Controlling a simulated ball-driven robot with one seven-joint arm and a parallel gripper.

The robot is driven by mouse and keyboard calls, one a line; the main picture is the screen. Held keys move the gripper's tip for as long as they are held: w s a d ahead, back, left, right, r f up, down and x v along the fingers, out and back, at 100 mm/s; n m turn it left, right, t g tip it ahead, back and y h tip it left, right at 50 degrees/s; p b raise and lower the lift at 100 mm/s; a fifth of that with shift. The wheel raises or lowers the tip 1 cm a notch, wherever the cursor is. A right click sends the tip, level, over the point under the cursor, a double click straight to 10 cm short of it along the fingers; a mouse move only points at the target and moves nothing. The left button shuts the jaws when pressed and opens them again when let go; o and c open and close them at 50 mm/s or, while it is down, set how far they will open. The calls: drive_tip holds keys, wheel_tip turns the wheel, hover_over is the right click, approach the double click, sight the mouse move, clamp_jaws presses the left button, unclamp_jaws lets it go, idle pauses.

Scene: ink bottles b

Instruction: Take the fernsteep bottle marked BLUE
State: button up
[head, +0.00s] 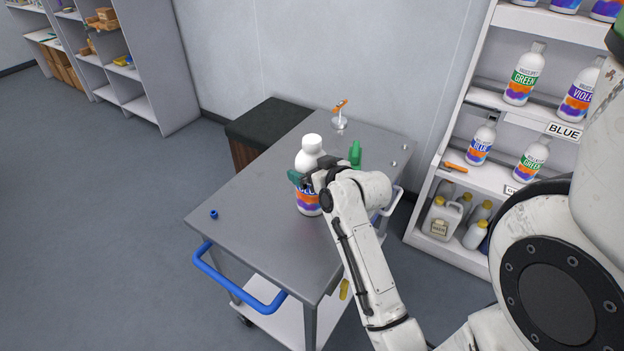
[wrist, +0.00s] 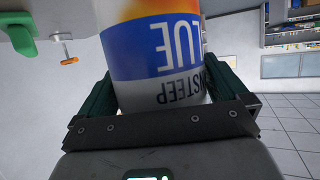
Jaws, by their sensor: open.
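A white bottle (head: 310,158) with a white cap stands upright on the grey cart top. In the wrist view the bottle (wrist: 155,60) appears upside down, with "LUE" on a blue band and "NSTEEP" below it; the first letters are cut off or turned away. My gripper (head: 308,180) is at the bottle, around its body. In the wrist view my gripper (wrist: 165,88) is open, with one green finger on each side of the bottle. Whether the fingers touch it, I cannot tell.
The cart (head: 250,190) also carries a green object (head: 355,153), an orange-topped item (head: 340,112) and a small blue piece (head: 213,214). A shelf at right holds similar bottles, including a BLUE bottle (head: 480,145) and a VIOLET bottle (head: 577,100). The cart's left half is mostly clear.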

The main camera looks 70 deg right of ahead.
drive_tip(key=shift+c, duration=0.3)
drive_tip(key=c, duration=1.5)
drive_tip(key=shift+r, duration=0.15)
drive_tip(key=shift+c, duration=0.4)
drive_tip(key=shift+r, duration=0.1)
